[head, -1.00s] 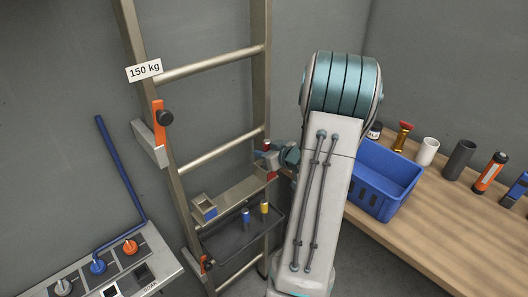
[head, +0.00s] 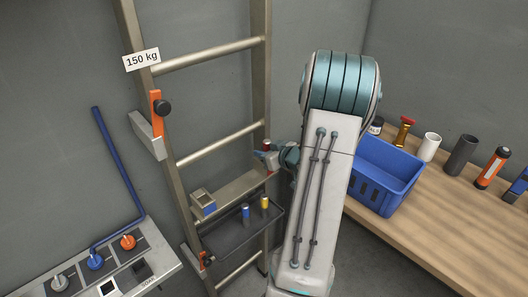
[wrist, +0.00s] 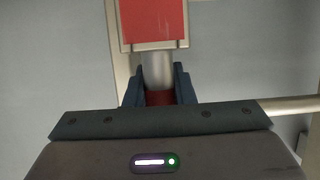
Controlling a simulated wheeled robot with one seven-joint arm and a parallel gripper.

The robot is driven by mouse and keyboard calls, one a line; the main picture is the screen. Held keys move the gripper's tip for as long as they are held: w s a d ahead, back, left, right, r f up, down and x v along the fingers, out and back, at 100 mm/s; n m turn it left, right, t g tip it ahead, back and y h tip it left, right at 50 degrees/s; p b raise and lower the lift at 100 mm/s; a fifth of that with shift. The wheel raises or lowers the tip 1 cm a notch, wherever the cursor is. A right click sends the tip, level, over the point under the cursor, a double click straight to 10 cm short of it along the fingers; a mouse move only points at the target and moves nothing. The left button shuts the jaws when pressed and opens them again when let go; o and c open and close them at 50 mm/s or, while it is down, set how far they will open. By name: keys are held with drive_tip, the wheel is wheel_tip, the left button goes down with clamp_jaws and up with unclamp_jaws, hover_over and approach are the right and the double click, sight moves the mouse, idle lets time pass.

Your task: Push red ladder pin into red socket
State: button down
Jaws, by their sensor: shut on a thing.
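The red ladder pin is held between the two dark fingers of my gripper (head: 269,158). In the wrist view, its red part (wrist: 159,98) is between the fingers and its silver shaft (wrist: 157,70) runs toward the red socket (wrist: 152,24). In the head view, a bit of red shows just above my gripper, and the socket's red shows just below it at the right end of the ladder's ledge (head: 240,187). The shaft's end meets the socket's edge in the wrist view; I cannot tell whether it is inside.
A dark tray (head: 232,238) below the ledge holds a blue pin (head: 245,212) and a yellow pin (head: 265,202). A blue socket (head: 207,208) sits at the ledge's left end. A blue bin (head: 385,190) and several items stand on the wooden bench (head: 440,225) at right.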

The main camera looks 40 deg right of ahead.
drive_tip(key=shift+f+b, duration=0.3)
drive_tip(key=shift+f, duration=0.2)
drive_tip(key=c, duration=1.1)
unclamp_jaws()
drive_tip(key=shift+c, duration=0.2)
drive_tip(key=b+v, duration=0.1)
drive_tip(key=v, duration=1.3)
drive_tip(key=shift+w, duration=0.1)
